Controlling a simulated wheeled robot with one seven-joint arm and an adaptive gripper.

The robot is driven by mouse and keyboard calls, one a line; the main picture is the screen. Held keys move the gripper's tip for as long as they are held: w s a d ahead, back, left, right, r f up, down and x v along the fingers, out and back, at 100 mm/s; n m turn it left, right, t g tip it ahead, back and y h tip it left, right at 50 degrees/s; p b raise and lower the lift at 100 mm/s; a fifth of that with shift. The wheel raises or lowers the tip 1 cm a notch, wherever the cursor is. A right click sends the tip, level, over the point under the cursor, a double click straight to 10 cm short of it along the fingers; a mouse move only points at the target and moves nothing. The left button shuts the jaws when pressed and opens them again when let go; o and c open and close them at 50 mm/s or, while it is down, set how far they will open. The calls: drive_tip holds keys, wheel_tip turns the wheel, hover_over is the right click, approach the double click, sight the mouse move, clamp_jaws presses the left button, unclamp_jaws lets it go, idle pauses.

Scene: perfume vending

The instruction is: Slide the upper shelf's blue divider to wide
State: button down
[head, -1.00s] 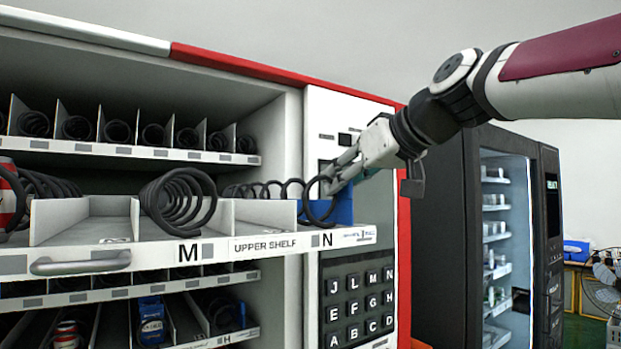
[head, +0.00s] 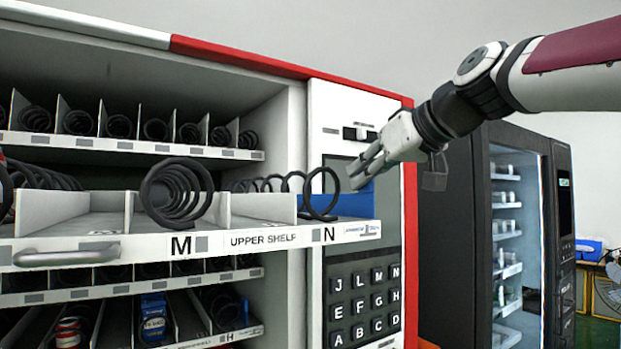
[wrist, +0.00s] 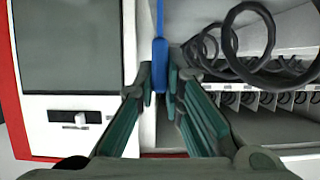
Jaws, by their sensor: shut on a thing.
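The upper shelf (head: 258,239) is a white tray pulled out of the vending machine, with labels M, UPPER SHELF and N on its front strip. The blue divider (head: 345,203) stands upright at its right end, beside the black spiral coil (head: 321,197) of lane N. In the head view, my gripper (head: 362,177) reaches down from the upper right onto the divider's top edge. In the wrist view, the divider (wrist: 160,40) is a thin blue plate running between my closed fingertips (wrist: 160,84). The fingers partly hide it.
A larger coil (head: 176,192) sits in lane M to the left. A keypad (head: 363,305) is below the shelf's right end, on the machine's right panel. A dark vending machine (head: 452,220) stands to the right. Above the tray is open room.

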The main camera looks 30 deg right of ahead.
drive_tip(key=shift+d, duration=0.25)
drive_tip(key=c, duration=1.7)
unclamp_jaws()
drive_tip(key=shift+d, duration=0.15)
drive_tip(key=shift+s, duration=0.1)
drive_tip(key=v, duration=1.1)
drive_tip(key=shift+s+r, duration=0.25)
drive_tip(key=shift+s, duration=0.1)
